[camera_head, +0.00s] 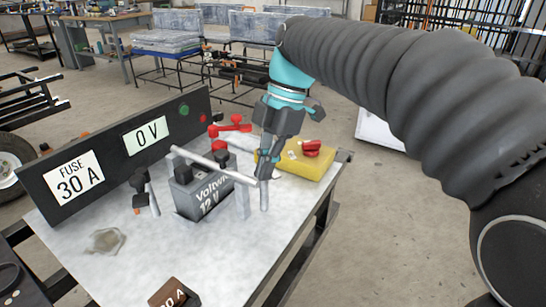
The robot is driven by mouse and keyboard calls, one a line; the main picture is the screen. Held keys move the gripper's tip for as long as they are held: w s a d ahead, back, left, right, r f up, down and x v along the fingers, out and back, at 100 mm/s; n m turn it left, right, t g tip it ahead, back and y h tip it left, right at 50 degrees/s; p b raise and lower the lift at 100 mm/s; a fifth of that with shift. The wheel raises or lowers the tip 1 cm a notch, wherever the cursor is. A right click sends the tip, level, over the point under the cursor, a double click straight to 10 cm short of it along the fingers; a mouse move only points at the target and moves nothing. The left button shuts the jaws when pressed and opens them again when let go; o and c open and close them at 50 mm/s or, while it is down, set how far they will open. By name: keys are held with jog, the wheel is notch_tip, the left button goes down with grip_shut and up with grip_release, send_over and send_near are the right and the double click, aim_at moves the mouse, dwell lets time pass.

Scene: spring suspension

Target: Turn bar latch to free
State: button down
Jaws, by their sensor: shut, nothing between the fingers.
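The bar latch (222,167) is a light grey bar lying across the top of the grey battery (207,192), which is marked 12 V. The bar slopes from upper left to lower right, and its right end is by a grey upright post (264,196). My gripper (264,175) points down at the bar's right end, with its fingers shut and empty. I cannot tell whether the fingertips touch the bar or the post.
A red clamp (232,125), a black clamp (139,183), a yellow box (308,163) with a red knob, and a brown 30 A block (172,292) are around the battery. The front middle is clear.

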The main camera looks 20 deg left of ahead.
jog(key=shift+w+d, duration=0.15)
jog(key=shift+d, duration=0.15)
jog(key=shift+w+d, duration=0.2)
jog(key=shift+w, duration=0.1)
jog(key=shift+w+d+p, duration=0.1)
jog(key=shift+p, duration=0.2)
jog(key=shift+r, duration=0.1)
